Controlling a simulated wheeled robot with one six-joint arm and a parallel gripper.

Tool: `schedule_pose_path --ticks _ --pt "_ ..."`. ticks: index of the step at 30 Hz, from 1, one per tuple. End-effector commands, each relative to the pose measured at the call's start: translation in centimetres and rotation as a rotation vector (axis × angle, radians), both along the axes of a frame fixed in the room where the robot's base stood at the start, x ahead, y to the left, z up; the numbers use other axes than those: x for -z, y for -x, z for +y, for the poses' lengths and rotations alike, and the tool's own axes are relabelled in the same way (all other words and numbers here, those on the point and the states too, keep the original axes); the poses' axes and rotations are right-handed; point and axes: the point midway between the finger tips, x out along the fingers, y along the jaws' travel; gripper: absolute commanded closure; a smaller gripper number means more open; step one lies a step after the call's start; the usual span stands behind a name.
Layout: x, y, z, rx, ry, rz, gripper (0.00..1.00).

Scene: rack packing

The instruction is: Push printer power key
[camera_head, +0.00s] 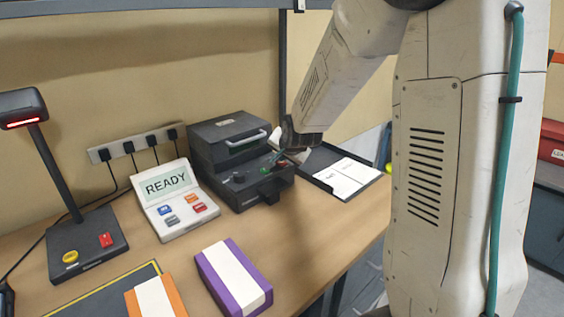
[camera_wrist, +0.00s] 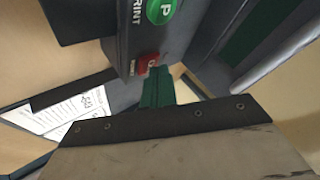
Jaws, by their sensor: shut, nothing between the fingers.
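The dark grey printer (camera_head: 225,135) stands on the wooden table against the back wall. Its control face fills the top of the wrist view, with a round green "P" key (camera_wrist: 161,11) beside the word PRINT. The red power key (camera_wrist: 148,63) is further along the same face, with small lettering next to it. My gripper (camera_head: 277,157) is at the right part of the printer's front. In the wrist view my gripper (camera_wrist: 157,84) shows as closed dark green fingers, empty, right at the red key. The fingers partly cover the key, and I cannot tell whether they touch it.
A scanner stand (camera_head: 87,243) is further left. A purple-and-white box (camera_head: 234,277) and an orange-and-white box (camera_head: 156,298) lie in front. A black paper tray (camera_head: 372,176) is right of the printer.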

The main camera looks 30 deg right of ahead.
Motion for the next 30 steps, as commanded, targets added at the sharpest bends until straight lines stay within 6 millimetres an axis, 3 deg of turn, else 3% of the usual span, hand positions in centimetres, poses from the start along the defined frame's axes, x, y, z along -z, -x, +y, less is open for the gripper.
schedule_pose_path --ticks 11,30 --pt "0.1 0.0 0.0 0.000 0.000 0.000 1.00" --pt "-1.4 0.0 0.0 0.001 0.000 -0.002 1.00"
